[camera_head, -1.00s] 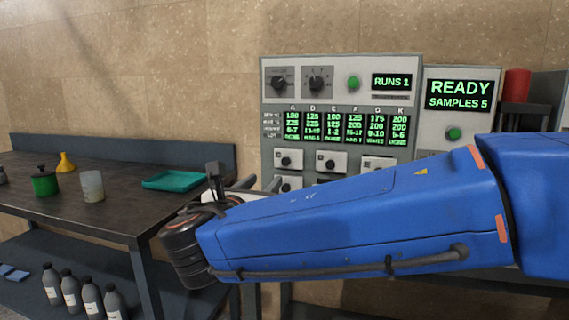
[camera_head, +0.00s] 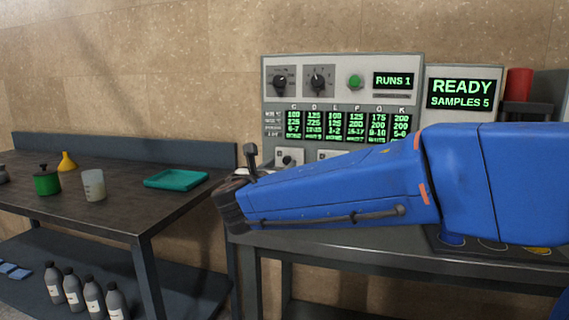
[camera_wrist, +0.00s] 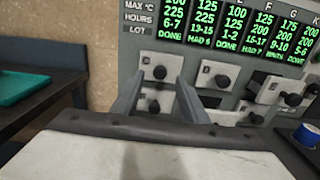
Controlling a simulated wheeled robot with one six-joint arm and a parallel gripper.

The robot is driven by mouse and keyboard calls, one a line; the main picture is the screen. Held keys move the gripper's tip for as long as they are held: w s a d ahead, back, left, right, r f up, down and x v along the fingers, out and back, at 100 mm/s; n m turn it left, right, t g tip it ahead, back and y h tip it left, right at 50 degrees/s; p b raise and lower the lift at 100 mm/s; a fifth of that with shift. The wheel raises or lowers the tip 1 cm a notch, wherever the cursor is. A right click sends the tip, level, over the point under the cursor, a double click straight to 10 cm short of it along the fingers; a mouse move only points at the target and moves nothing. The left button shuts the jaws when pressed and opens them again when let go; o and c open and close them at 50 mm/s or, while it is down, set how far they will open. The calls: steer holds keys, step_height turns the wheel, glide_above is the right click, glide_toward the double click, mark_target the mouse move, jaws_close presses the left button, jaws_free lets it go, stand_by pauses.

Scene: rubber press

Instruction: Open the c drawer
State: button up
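The c drawer (camera_wrist: 150,62) is the upper left drawer front on the grey press cabinet, under the leftmost display column. It has a black round knob (camera_wrist: 160,73) and looks closed. In the head view, its front (camera_head: 289,157) shows just past my gripper. My gripper (camera_wrist: 161,82) points at the cabinet with its two grey fingers apart, one to each side of the left drawer column. It appears empty, and I cannot tell if the fingertips reach the knob. In the head view, my gripper (camera_head: 252,160) is partly hidden by my blue arm.
Other knobbed drawers stand right (camera_wrist: 215,72) and below (camera_wrist: 150,92); an upper right one (camera_wrist: 276,88) seems to stick out. A dark table (camera_head: 120,205) at left holds a teal tray (camera_head: 176,179), a beaker (camera_head: 93,184) and a green pot (camera_head: 46,182). A blue round item (camera_wrist: 307,135) lies right.

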mark_target(287, 160)
steer(key=shift+x, duration=2.1)
